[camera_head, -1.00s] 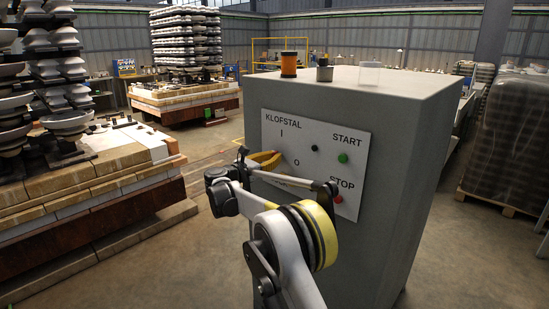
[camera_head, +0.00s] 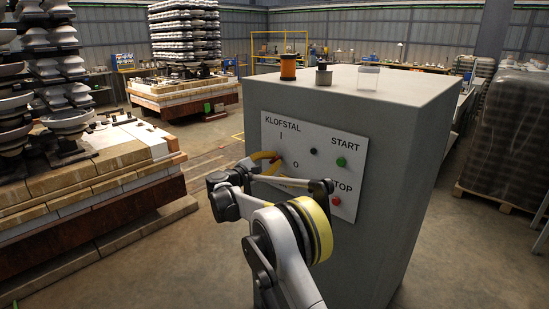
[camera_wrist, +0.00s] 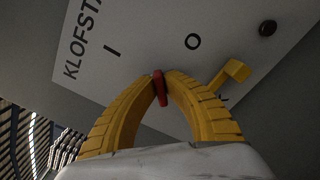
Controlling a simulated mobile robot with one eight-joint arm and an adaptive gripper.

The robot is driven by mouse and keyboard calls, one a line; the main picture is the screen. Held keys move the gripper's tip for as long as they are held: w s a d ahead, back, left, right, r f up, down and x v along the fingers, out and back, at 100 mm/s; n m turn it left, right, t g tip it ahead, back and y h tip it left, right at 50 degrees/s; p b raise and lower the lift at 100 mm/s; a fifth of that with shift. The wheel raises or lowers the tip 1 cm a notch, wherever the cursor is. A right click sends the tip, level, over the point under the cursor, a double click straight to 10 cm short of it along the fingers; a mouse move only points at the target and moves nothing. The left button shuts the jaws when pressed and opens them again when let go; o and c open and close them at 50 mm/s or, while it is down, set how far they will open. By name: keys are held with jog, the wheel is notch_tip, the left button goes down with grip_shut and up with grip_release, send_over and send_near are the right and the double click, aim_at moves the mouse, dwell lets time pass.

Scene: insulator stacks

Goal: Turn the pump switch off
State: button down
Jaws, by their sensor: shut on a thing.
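A red switch handle (camera_wrist: 160,88) shows between the yellow fingers of my gripper (camera_wrist: 163,78) in the wrist view. The fingers are shut on it, and only its narrow edge shows. It sits on the white KLOFSTAL panel (camera_wrist: 140,35), by the I and O marks. In the head view my gripper (camera_head: 272,160) is at the left part of this panel (camera_head: 320,147), and my wrist hides part of the lower lettering. A yellow lever-like piece (camera_wrist: 232,75) stands out beside the right finger in the wrist view; which label belongs to it is hidden.
The panel also carries a black knob (camera_head: 313,152), a green START button (camera_head: 341,162) and a red STOP button (camera_head: 336,201). An orange spool (camera_head: 288,67), a grey cylinder (camera_head: 323,75) and a clear box (camera_head: 369,77) stand on the grey cabinet (camera_head: 390,170).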

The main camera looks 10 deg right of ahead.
jog(key=m, duration=0.4)
jog(key=shift+m+p, duration=0.3)
jog(key=shift+p, duration=0.1)
jog(key=shift+f+m, duration=0.1)
jog(key=shift+m, duration=1.8)
jog(key=c, duration=1.5)
grip_release()
jog(key=shift+d, duration=0.1)
jog(key=v, duration=1.2)
